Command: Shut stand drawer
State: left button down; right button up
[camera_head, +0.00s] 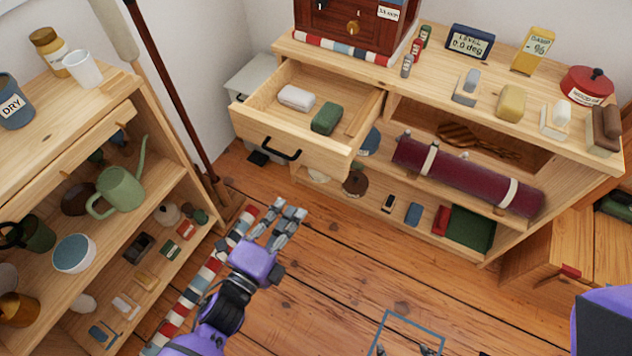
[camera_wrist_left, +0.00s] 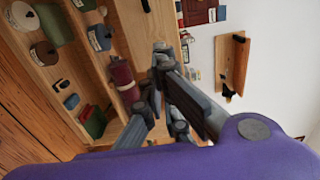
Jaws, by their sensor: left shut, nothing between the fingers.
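The stand (camera_head: 458,88) is a light wooden unit along the back wall. Its drawer (camera_head: 290,153) is pulled out at the upper left, with a dark curved handle (camera_head: 281,149) on its front. A white block (camera_head: 296,97) and a green block (camera_head: 326,118) lie inside. My left gripper (camera_head: 286,216) is shut and empty, below the drawer front in the head view and apart from the handle. In the left wrist view my gripper's grey fingers (camera_wrist_left: 158,75) cover part of the stand. I cannot make out the drawer clearly there. My right gripper is not visible.
A second open shelf unit (camera_head: 150,120) with cups and a green watering can (camera_head: 120,190) stands at left. A long-handled tool (camera_head: 170,85) leans beside it. A striped rug (camera_head: 200,285) lies on the floor. A maroon roll (camera_head: 465,175) lies in the stand. Floor ahead is mostly free.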

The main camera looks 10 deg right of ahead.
pick_arm(q)
send_near(322, 158)
jog(key=x, duration=0.5)
jog(key=shift+w+d, duration=0.1)
jog(key=shift+w, duration=0.1)
jog(key=shift+w+d, duration=0.4)
jog(key=shift+w, duration=0.15)
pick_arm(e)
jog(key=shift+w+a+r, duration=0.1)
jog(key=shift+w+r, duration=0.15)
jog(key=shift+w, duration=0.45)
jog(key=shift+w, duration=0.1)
